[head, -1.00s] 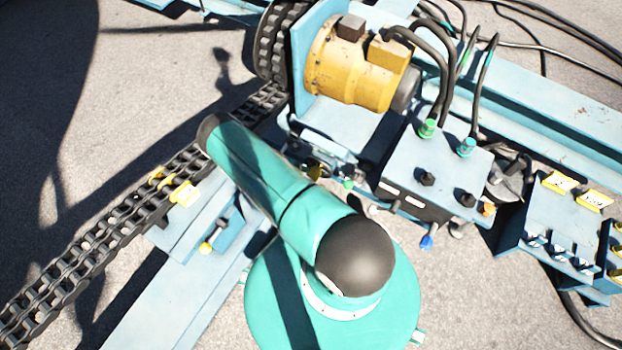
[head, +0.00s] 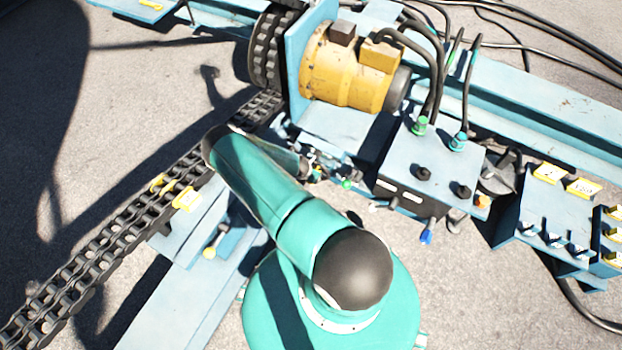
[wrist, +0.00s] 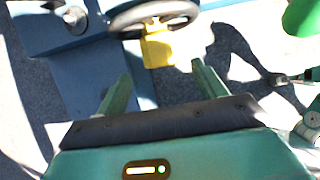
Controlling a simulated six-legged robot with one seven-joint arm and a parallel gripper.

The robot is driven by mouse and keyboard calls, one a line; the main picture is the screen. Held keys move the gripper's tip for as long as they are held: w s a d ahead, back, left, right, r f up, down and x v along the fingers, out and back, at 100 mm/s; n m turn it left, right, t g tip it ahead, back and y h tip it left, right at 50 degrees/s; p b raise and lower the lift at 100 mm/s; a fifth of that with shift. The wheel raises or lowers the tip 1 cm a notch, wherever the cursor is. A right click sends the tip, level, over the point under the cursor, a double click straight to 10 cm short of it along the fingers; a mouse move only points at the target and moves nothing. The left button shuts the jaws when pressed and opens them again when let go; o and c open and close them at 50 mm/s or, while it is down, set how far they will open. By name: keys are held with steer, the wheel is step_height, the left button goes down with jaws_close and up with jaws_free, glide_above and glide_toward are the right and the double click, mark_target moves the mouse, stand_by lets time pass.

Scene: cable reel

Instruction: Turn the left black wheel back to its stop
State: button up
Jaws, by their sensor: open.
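In the wrist view a black wheel (wrist: 150,14) with a dark rim and pale hub shows at the top edge, partly cut off. A yellow piece (wrist: 157,47) sits just below its rim. My gripper (wrist: 161,72) is open and empty, its two green fingers pointing toward the wheel. The wheel lies beyond the fingertips, with a gap between. In the head view my own arm covers the area beside the blue frame, and I cannot clearly make out the fingers or this wheel there.
A blue control box (head: 430,165) with black knobs and small levers stands right of my arm. A yellow motor (head: 345,68) is behind it. A heavy chain (head: 110,230) runs along the left. A green part (wrist: 303,18) shows at the wrist view's upper right.

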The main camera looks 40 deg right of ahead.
steer(key=x, duration=0.7)
steer(key=shift+f, duration=0.15)
steer(key=shift+c, duration=0.4)
steer(key=c, duration=1.3)
